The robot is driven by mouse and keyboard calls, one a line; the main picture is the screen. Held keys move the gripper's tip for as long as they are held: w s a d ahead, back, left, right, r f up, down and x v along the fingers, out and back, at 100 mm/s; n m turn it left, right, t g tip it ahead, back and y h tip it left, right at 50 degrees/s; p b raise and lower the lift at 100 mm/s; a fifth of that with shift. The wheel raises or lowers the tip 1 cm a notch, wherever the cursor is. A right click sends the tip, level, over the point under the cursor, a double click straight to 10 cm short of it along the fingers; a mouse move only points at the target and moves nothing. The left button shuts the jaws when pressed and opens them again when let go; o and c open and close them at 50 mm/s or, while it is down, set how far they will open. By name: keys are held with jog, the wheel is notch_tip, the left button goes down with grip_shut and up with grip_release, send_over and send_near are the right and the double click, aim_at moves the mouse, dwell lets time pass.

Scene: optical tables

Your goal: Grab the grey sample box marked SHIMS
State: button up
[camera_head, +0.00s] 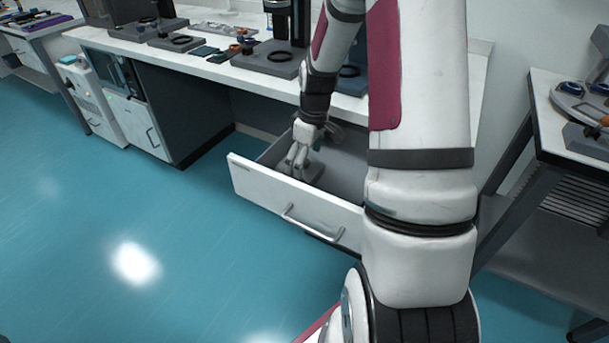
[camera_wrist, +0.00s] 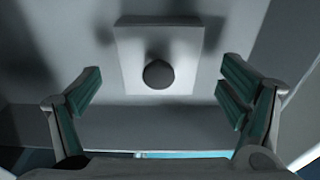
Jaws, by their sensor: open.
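In the head view, a small grey box (camera_head: 313,171) lies inside an open drawer (camera_head: 262,189) under the bench. My gripper (camera_head: 298,167) reaches down into the drawer, at the left of the box in the picture. In the wrist view, a pale grey square box (camera_wrist: 135,75) with a round dark knob (camera_wrist: 158,74) on top sits on the drawer floor. My gripper (camera_wrist: 160,92) is open, its teal-padded fingers apart on either side, with nothing between the pads. No marking is readable on the box.
The drawer's front wall (camera_wrist: 160,140) runs close behind the fingers in the wrist view. The white bench top (camera_head: 215,70) with several tools and stands overhangs the drawer. Another table (camera_head: 560,125) stands at the right. The blue floor at the left is clear.

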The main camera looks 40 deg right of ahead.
aim_at(305, 167)
notch_tip(305, 167, down, 3)
jog(key=shift+w+f+b, duration=0.15)
jog(key=shift+f+b, duration=0.05)
jog(key=shift+b, duration=0.1)
jog(key=c, duration=1.4)
jog(key=shift+r, duration=0.15)
jog(key=shift+c, duration=0.9)
